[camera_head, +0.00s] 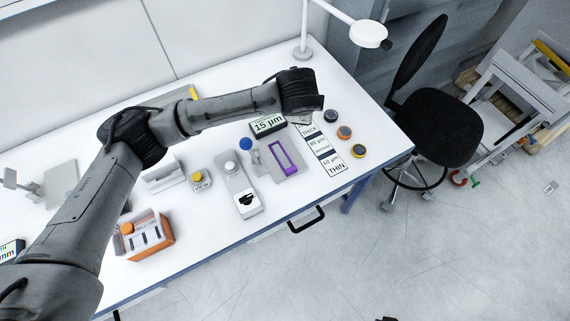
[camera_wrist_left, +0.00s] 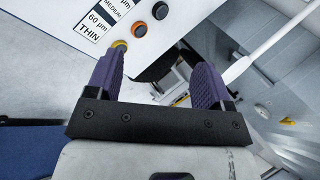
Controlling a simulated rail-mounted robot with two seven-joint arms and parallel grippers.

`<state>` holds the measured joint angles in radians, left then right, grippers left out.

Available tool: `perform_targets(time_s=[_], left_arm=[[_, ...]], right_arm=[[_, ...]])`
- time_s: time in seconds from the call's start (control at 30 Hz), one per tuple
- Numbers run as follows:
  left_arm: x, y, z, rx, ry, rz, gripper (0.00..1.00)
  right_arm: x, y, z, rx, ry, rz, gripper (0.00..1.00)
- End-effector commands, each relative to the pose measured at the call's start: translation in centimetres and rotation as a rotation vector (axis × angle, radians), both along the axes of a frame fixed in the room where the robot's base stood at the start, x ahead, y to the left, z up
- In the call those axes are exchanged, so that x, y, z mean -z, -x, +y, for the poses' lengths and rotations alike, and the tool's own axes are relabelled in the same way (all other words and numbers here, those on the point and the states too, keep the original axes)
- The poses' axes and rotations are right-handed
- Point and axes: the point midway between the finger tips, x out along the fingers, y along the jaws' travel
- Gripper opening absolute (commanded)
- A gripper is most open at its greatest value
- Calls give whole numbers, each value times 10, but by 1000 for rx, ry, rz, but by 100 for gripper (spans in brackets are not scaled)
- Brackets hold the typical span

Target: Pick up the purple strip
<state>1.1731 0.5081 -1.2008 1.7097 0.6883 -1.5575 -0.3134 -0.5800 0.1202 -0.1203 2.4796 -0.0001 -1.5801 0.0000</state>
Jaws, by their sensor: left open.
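The purple strip (camera_head: 283,157) is a narrow rectangular purple outline with a pale middle. It lies on a grey plate (camera_head: 265,164) on the white table, with a blue knob (camera_head: 246,143) by the plate's far left corner. My left arm reaches across above the table, and its wrist end is beyond the strip, up and to the right. My left gripper (camera_wrist_left: 158,75) shows in the left wrist view with its two purple-padded fingers wide apart and nothing between them. In the head view its fingers are mostly hidden by the wrist. The strip is not in the wrist view. My right gripper is not seen.
A display reading 15 µm (camera_head: 267,124) stands behind the plate. A thickness label card (camera_head: 322,150) and black (camera_head: 330,116), orange (camera_head: 344,132) and yellow (camera_head: 358,151) buttons lie right of it. A grey device (camera_head: 240,184) is left; a lamp (camera_head: 368,34) overhangs the back right.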

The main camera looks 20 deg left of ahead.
Motion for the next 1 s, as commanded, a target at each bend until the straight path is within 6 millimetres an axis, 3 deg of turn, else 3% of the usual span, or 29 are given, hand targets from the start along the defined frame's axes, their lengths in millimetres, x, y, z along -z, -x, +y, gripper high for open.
perform_targets(time_s=[0.03, 0.1, 0.2, 0.4, 0.6, 0.77, 1.0], left_arm=[[33, 2, 15, 23, -57, 110, 74], [69, 9, 29, 84, -113, 255, 74], [102, 18, 41, 200, -146, 426, 74], [115, 31, 38, 516, -114, 586, 74], [115, 35, 33, 777, -162, 590, 74], [118, 35, 33, 865, -191, 586, 74], [155, 35, 33, 883, -196, 587, 74]], right_arm=[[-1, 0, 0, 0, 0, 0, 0], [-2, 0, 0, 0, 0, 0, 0], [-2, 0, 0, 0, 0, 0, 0], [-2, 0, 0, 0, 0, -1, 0], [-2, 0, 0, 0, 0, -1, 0], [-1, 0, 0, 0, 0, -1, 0], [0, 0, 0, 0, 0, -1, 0]])
